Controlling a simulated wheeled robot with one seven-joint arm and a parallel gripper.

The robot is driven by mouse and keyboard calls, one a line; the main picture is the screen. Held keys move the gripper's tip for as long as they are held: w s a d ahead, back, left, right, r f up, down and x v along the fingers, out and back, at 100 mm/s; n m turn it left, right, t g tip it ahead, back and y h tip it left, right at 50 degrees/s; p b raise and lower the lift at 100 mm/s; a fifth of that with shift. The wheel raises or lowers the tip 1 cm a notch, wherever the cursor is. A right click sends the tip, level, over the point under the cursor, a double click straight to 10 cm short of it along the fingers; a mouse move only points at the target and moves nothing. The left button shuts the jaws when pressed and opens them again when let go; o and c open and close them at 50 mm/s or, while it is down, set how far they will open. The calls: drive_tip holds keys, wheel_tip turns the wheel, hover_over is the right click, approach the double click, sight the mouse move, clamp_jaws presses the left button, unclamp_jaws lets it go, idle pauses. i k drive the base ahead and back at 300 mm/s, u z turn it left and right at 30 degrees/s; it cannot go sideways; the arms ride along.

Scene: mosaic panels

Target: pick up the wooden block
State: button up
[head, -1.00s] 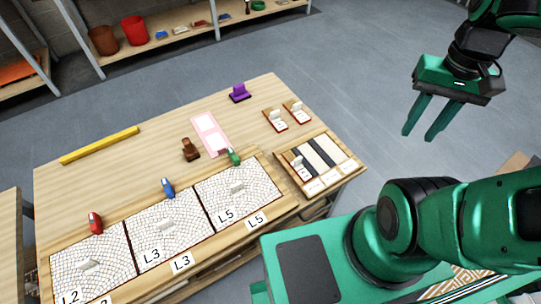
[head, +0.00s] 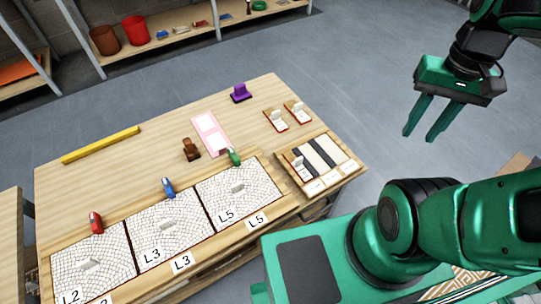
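My gripper (head: 435,138) is at the upper right, raised over the floor to the right of the worktable (head: 110,165). Its two green fingers are apart and nothing is between them. A brown wooden block (head: 191,149), stepped in shape, stands on the worktable beside a pink sheet (head: 210,132). It is well to the left of my gripper and not touched. I take this brown piece to be the wooden block, though a yellow bar (head: 101,145) also lies at the table's left. A purple block (head: 240,92) of similar shape stands near the far edge.
Mosaic panels (head: 168,228) labelled L2, L3 and L5 lie along the front, with red (head: 96,222), blue (head: 168,187) and green (head: 234,157) items by them. A divided tray (head: 338,144) is at the right. Shelves with buckets (head: 134,30) stand behind. Bare tabletop lies left of the brown block.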

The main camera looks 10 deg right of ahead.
sight(192, 153)
drive_tip(key=k, duration=1.25)
drive_tip(key=u, duration=0.6)
drive_tip(key=i, duration=1.55)
